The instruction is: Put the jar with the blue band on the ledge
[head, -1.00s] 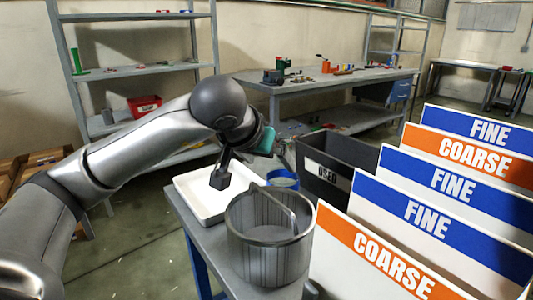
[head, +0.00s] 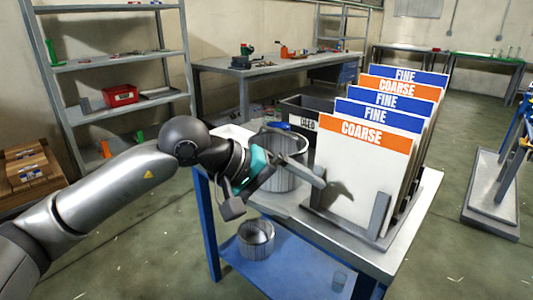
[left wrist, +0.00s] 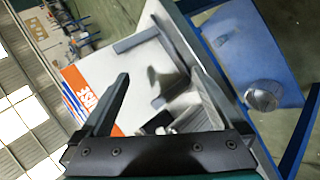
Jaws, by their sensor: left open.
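The jar with the blue band (head: 279,126) is mostly hidden behind a large ribbed metal pot (head: 284,178) on the table; only a bit of blue shows. My left gripper (head: 275,194) is open and empty, in front of the pot and left of the sign boards. In the left wrist view its fingers (left wrist: 160,76) are spread, with the boards beyond. I cannot tell for sure which surface is the ledge; a blue lower shelf (head: 290,268) lies under the table top. My right gripper is not in view.
FINE and COARSE boards (head: 350,170) stand in a grey rack at the table's right. A dark USED bin (head: 300,112) and white tray (head: 232,131) are behind. A smaller ribbed pot (head: 256,240) and a small clear glass (head: 339,280) stand on the lower shelf.

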